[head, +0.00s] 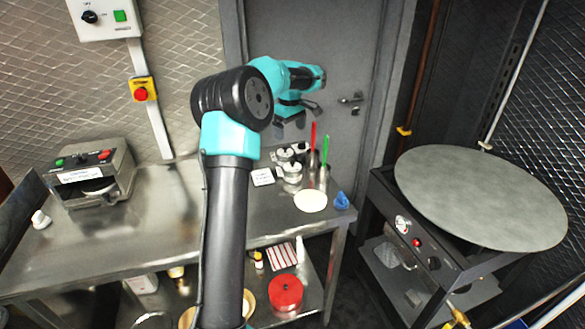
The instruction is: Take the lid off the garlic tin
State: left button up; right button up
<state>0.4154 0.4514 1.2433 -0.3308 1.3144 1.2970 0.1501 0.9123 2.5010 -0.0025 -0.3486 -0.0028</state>
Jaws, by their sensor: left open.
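A small group of metal tins (291,173) stands on the steel table, toward its right end. Their labels are too small to read, so I cannot tell which one is the garlic tin or make out its lid. My left gripper (294,122) is open and hangs above and behind the tins in the picture, apart from them, with nothing visible between its fingers. My right gripper is not in view.
A red stick (313,136) and a green stick (325,151) stand upright close beside the tins. A white card (262,177), a pale round disc (310,201) and a blue object (341,201) lie nearby. A large griddle (480,195) stands right.

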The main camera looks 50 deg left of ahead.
aim_at(292, 162)
pick_arm(q)
notch_tip(292, 162, down, 8)
jog(key=shift+f, duration=0.55)
jog(key=shift+w+f, duration=0.15)
jog(key=shift+f, duration=1.15)
jog(key=shift+w+f, duration=0.15)
jog(key=shift+f, duration=1.15)
jog(key=c, duration=0.8)
